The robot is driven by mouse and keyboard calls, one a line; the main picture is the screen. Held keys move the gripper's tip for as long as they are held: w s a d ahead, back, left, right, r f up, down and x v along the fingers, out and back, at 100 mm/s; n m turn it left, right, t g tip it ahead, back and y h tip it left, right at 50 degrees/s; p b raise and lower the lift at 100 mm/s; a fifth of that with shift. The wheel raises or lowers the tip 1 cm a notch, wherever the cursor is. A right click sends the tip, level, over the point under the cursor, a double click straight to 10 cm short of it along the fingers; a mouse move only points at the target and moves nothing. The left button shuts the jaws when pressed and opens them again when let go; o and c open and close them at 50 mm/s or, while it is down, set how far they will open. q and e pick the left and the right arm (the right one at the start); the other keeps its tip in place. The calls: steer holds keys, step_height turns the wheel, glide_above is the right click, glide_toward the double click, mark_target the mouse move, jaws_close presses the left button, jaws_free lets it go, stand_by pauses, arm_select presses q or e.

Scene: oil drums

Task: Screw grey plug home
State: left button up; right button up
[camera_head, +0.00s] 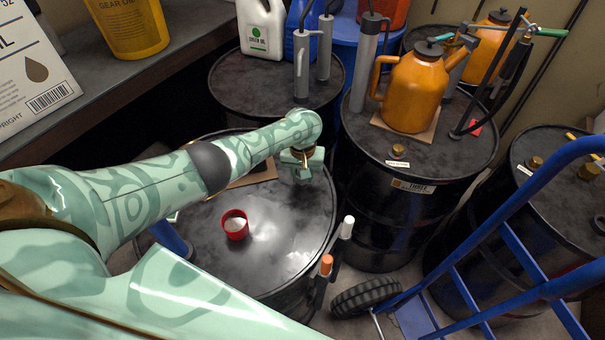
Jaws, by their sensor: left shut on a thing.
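My left gripper (303,167) is at the rear right rim of the near black drum (285,220), pointing down at its top. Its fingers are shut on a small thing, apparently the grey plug. The fingers hide it almost wholly, so its seating and tilt cannot be told. Any opening under the gripper is also hidden. My right gripper is not in view.
A red cup (235,225) with pale contents stands on the near drum, beside cardboard (255,170). An orange can (415,92) stands on the right drum (450,150). White- and orange-tipped handles (347,228) rise at the near drum's right edge. A blue hand truck (500,250) stands at right.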

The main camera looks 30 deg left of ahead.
arm_select(q)
steer(key=m, duration=0.3)
steer(key=shift+m, duration=0.4)
